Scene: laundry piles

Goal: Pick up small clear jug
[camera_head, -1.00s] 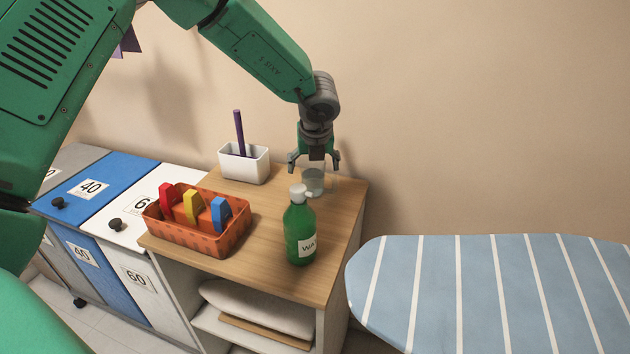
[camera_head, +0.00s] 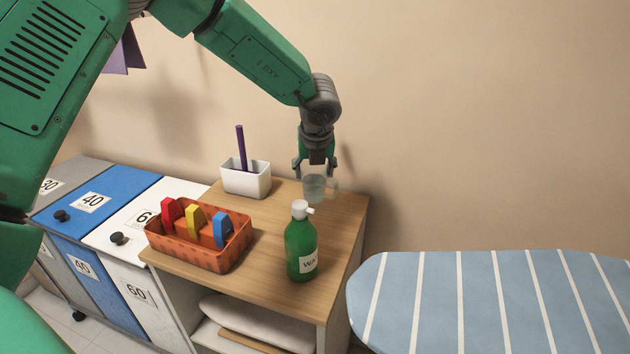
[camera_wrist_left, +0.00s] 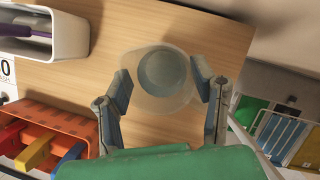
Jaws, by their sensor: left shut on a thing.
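The small clear jug (camera_head: 314,188) is at the back right of the wooden cabinet top, behind the green bottle. My left gripper (camera_head: 315,170) comes down over it from above, with its fingers on either side of the jug's upper part. In the left wrist view the jug (camera_wrist_left: 162,75) sits between the two fingers of my left gripper (camera_wrist_left: 160,90), seen from above with its round opening showing. The gripper is shut on the jug. Whether the jug's base touches the wood is hard to tell. My right gripper is not in view.
A green bottle (camera_head: 301,245) with a white cap stands in front of the jug. An orange basket (camera_head: 190,253) with coloured pegs and a white holder (camera_head: 246,180) with a purple stick stand to the left. A striped ironing board (camera_head: 500,305) is at the right.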

